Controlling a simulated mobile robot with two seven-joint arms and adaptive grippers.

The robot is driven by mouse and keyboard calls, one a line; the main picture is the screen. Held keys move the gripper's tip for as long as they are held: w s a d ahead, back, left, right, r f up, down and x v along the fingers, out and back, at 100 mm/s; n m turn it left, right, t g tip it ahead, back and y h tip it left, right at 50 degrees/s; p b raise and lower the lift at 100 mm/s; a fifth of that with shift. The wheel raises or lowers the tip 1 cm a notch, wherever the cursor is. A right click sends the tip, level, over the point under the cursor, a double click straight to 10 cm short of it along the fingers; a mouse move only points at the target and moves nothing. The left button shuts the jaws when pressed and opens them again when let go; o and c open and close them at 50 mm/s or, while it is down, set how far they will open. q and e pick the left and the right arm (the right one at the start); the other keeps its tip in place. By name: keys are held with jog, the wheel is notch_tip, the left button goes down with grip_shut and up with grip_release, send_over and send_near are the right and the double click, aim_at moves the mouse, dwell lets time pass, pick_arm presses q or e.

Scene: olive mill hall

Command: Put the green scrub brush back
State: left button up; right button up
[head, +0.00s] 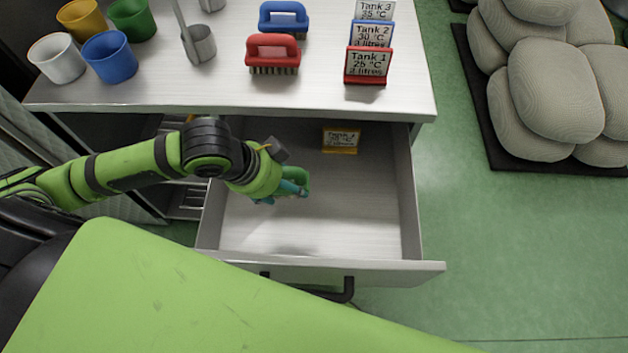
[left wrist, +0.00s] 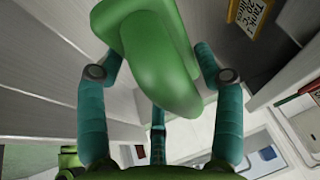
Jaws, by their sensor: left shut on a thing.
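My left gripper (head: 292,188) is over the open drawer (head: 370,215), towards its left side. It is shut on the green scrub brush (head: 301,176), which is mostly hidden by the gripper in the head view. In the left wrist view the green brush (left wrist: 165,65) shows large between the teal fingers, with its handle towards the palm; no bristles show. I cannot tell how far the brush is above the drawer floor. A red brush (head: 272,52) and a blue brush (head: 283,18) stand on the counter behind the drawer. My right gripper is not in view.
A yellow tank card (head: 340,140) stands at the drawer's back. The counter (head: 225,85) holds yellow, green, white and blue cups, a metal ladle (head: 200,45) and tank cards, the red one (head: 368,66) in front. Stacked sacks (head: 545,90) lie right. The drawer's right half is mostly clear.

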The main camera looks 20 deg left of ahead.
pick_arm(q)
jog(key=shift+s+d+f+m, duration=0.1)
jog(key=shift+s+f+m, duration=0.1)
jog(key=shift+m, duration=0.3)
jog(key=shift+w+d+f, duration=0.1)
jog(key=shift+w, duration=0.2)
jog(key=w+f, duration=0.2)
jog(key=w, duration=0.1)
jog(key=w+f, duration=0.2)
jog(key=w, duration=0.2)
jog(key=w+f, duration=0.2)
jog(key=w, duration=0.2)
jog(key=shift+f, duration=2.3)
jog(key=shift+s, duration=0.1)
jog(key=o, duration=1)
